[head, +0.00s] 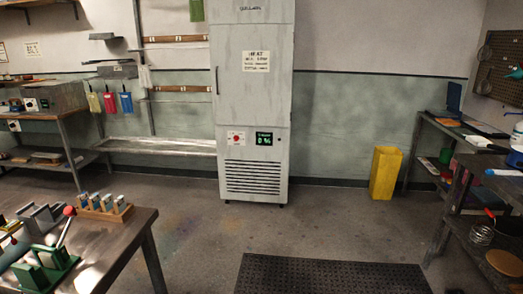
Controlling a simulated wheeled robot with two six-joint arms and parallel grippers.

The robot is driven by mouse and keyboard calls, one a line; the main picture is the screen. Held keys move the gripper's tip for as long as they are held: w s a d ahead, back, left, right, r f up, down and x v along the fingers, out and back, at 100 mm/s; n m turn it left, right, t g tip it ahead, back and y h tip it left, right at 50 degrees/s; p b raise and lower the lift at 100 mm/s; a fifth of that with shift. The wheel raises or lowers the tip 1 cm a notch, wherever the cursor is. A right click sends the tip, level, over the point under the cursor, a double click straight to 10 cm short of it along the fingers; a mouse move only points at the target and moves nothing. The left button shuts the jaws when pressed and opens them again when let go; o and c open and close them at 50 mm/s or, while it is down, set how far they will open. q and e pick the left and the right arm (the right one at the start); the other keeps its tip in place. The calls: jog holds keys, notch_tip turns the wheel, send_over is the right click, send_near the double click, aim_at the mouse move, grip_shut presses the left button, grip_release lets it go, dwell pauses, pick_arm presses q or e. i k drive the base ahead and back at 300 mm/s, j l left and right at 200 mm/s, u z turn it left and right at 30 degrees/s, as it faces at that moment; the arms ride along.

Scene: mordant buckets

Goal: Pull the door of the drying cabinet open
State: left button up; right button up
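The drying cabinet (252,100) is a tall pale grey unit against the far wall, a little left of the middle of the head view. Its door (240,95) looks shut, with a dark vertical handle (217,80) on the left edge and a white sign on its face. Below the door are a red control, a green display and a slatted vent. The cabinet's top is cut off by the frame. Neither of my grippers is in view.
Open floor (200,235) lies before the cabinet, with a dark mat (330,275) in front. A table (110,240) stands front left, a yellow bin (385,172) to the right, and shelving (470,215) along the right side. A low bench (160,146) adjoins the cabinet's left.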

aim_at(251, 64)
jog(key=i, duration=1.95)
